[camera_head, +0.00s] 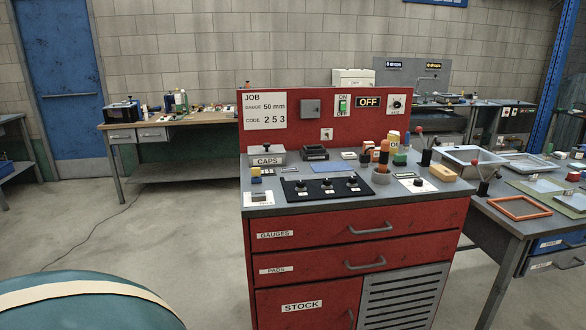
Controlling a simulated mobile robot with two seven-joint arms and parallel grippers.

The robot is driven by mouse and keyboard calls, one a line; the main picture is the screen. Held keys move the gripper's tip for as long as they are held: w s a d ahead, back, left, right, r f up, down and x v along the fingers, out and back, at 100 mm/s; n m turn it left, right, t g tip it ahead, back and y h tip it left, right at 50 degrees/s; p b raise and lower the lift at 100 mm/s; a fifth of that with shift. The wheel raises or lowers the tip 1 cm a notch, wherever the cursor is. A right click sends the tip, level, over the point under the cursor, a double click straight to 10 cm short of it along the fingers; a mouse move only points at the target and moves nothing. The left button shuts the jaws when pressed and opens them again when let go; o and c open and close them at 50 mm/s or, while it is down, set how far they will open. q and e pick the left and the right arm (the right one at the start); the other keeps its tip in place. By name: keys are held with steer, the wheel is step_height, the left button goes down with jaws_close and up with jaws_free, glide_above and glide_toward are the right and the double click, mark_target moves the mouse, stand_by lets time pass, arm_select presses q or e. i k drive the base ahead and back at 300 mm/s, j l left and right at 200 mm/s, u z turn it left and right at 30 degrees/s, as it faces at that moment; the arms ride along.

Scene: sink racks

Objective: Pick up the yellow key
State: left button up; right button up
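I cannot make out a clear key shape at this distance. A small yellow piece (255,171) sits on top of a dark blue block at the left of the red workbench top (290,207). Whether this is the yellow key is too small to tell. A pale yellow oblong piece (443,173) lies near the right end of the same top. Neither of my grippers shows in the head view.
The red workbench also carries a black panel with several knobs (327,187), a CAPS box (266,157) and orange cylinders (384,154). A grey table (500,217) with trays adjoins at right. A rounded teal shape (90,308) fills the lower left. Floor between is clear.

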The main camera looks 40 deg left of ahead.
mark_target(255, 171)
steer(key=j+z, duration=0.3)
steer(key=j, duration=0.2)
steer(key=j+z, duration=0.35)
steer(key=j, duration=0.2)
steer(key=j+z, duration=0.1)
steer(key=j, duration=0.25)
steer(key=k+j+z, duration=0.1)
steer(key=j, duration=0.25)
steer(key=k+j+z, duration=0.1)
steer(key=j, duration=0.25)
steer(key=k+j, duration=0.1)
steer(key=j, duration=0.25)
steer(key=k+j, duration=0.15)
steer(key=j, duration=0.2)
steer(key=k+j+z, duration=0.1)
steer(key=j, duration=0.3)
